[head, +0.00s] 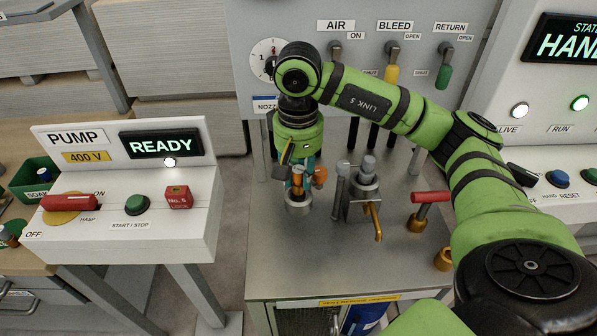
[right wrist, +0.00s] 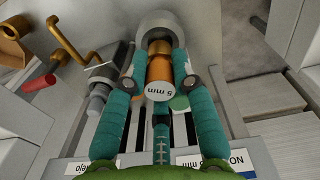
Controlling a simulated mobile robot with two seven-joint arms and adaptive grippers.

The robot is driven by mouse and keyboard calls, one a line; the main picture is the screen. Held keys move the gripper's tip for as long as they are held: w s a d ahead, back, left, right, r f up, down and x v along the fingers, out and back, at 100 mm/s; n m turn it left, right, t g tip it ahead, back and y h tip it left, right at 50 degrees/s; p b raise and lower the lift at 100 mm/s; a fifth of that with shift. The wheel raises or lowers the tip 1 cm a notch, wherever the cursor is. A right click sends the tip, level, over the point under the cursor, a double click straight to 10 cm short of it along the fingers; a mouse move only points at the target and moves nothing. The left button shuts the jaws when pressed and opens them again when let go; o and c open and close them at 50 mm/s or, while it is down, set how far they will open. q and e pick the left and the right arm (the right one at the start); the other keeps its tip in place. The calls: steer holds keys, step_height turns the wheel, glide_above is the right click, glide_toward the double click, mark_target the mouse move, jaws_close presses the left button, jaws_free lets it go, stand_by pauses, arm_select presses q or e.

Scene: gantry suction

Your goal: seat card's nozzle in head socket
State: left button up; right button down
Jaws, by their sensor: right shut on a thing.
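My right gripper (head: 301,182) points down over the steel bench and is shut on a copper-coloured nozzle (right wrist: 158,72). The nozzle's pale end face reads "5 mm" in the right wrist view. The nozzle's other end meets the round grey head socket (right wrist: 156,22), which also shows in the head view (head: 298,207) below the fingers. I cannot tell how deep the nozzle sits in it. The card, marked "NOZZLE" (head: 264,104), is on the grey panel behind and is mostly hidden by my right arm. My left gripper is out of view.
A grey clamp (head: 362,190) with a brass crank stands just right of the socket. A red-handled valve (head: 430,197) is farther right. The panel behind carries AIR, BLEED and RETURN levers. A pump box (head: 130,225) reading READY stands left, across a gap.

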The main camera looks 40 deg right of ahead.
mark_target(299, 186)
steer(key=shift+b, duration=0.55)
stand_by(0.8)
steer(key=shift+f+b, duration=1.9)
steer(key=shift+b, duration=0.15)
steer(key=c, duration=0.9)
jaws_free()
steer(key=shift+r, duration=0.1)
steer(key=shift+c, duration=0.2)
step_height(299, 186, up, 12)
